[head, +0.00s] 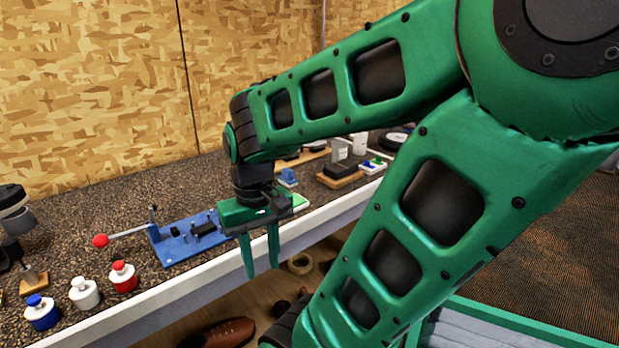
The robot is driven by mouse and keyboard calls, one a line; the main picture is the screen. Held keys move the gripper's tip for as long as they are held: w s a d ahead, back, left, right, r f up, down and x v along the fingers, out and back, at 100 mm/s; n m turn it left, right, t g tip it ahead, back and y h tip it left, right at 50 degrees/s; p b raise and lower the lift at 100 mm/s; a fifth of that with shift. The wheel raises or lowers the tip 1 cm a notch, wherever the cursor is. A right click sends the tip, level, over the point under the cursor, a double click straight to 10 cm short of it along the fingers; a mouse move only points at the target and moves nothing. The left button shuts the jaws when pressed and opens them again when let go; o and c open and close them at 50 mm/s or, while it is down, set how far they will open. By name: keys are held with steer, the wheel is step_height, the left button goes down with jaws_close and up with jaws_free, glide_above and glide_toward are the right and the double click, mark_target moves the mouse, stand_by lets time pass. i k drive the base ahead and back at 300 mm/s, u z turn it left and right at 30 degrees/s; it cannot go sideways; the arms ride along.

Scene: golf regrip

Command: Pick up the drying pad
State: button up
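My green gripper (262,270) points down over the front edge of the bench (205,272). Its two fingers are apart, with nothing between them. I cannot pick out the drying pad with certainty. A light green flat patch (299,200) shows just behind and right of the gripper, mostly hidden by it, and I cannot tell what it is.
A blue fixture (178,246) with a red-knobbed lever (101,240) lies left of the gripper. A blue-capped bottle (42,312), white bottle (84,293) and red-capped bottle (123,277) stand near the front edge. A brown shoe (228,333) lies below.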

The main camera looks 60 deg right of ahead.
mark_target(288, 179)
steer(key=z, duration=2.7)
steer(key=k, duration=0.85)
steer(key=u, duration=1)
steer(key=i, duration=1)
